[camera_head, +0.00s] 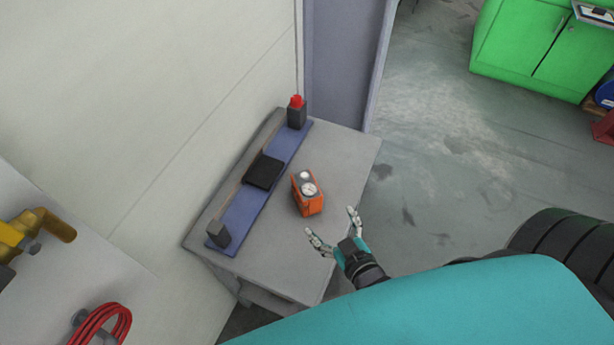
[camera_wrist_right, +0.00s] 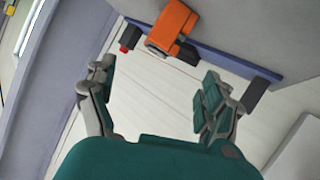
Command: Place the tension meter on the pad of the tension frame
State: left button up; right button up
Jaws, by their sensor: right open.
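The tension meter (camera_head: 308,195) is an orange box with round white dials, standing on the grey table. It also shows in the right wrist view (camera_wrist_right: 172,27), ahead of the fingers. The tension frame (camera_head: 240,218) is a long blue bar with a dark block near each end. Its black pad (camera_head: 263,171) lies at the middle of the bar, to the left of the meter, and is bare. My right gripper (camera_head: 332,228) is open and empty, just short of the meter and apart from it. My left gripper is not in view.
The grey table (camera_head: 345,165) stands against the pale wall, with bare top around the meter. A red button (camera_head: 296,101) tops the frame's far block. Red cable (camera_head: 105,322) and a yellow tool (camera_head: 22,236) lie at lower left. A green cabinet (camera_head: 545,50) stands far right.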

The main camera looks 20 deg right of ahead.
jog(key=r+m, duration=0.1)
jog(key=m, duration=0.2)
send_near(308, 187)
jog(key=w, duration=0.1)
jog(key=w+f, duration=0.1)
jog(key=w+f+b, duration=0.1)
jog(key=w+b, duration=0.1)
jog(key=shift+w+d+f, duration=0.3)
jog(key=shift+w+f, duration=0.1)
jog(key=b+x, duration=0.2)
jog(key=x, duration=0.1)
jog(key=b+x, duration=0.2)
jog(key=shift+w+a+r, duration=0.1)
jog(key=shift+a+r, duration=0.05)
jog(key=shift+a, duration=0.15)
jog(key=shift+w, duration=0.4)
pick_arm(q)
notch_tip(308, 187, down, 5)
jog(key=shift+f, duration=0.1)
pick_arm(e)
jog(key=shift+s+r, duration=0.1)
